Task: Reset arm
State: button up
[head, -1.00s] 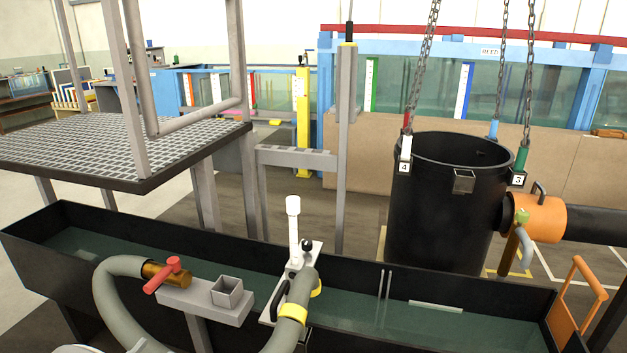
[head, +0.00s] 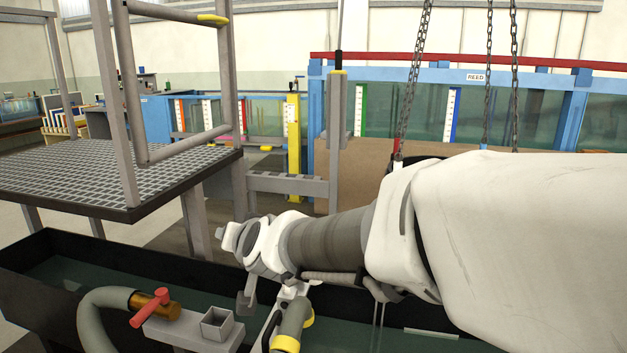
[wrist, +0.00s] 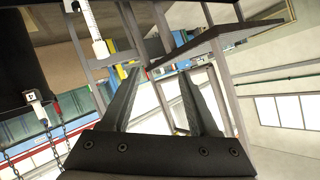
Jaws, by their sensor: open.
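My arm reaches in from the right across the head view, over the black water trough (head: 60,262). Its wrist end is above the white fitting with the grey hose (head: 292,315). In the wrist view my gripper (wrist: 160,75) is open, its two dark fingers spread with nothing between them. The wrist picture is strongly tilted, with the grated platform (wrist: 222,38) beyond the fingers. In the head view my fingers are hard to make out.
The grated platform (head: 110,178) with its rails stands at the left. A red-handled valve (head: 152,307) and a small square cup (head: 217,323) sit at the trough. My arm mostly hides the black drum, which shows in the wrist view (wrist: 22,55). Chains (head: 413,80) hang above it.

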jog(key=s+d+f+g+h+p, duration=0.1)
jog(key=s+d+f+g+h, duration=0.15)
jog(key=s+d, duration=1.05)
jog(key=s+d+f+g+h, duration=0.2)
jog(key=s+d+g+h, duration=0.15)
jog(key=s+d, duration=0.95)
notch_tip(320, 180, up, 19)
jog(key=w+d+p, duration=0.1)
jog(key=w+p, duration=0.1)
jog(key=p, duration=1.7)
jog(key=shift+w, duration=0.4)
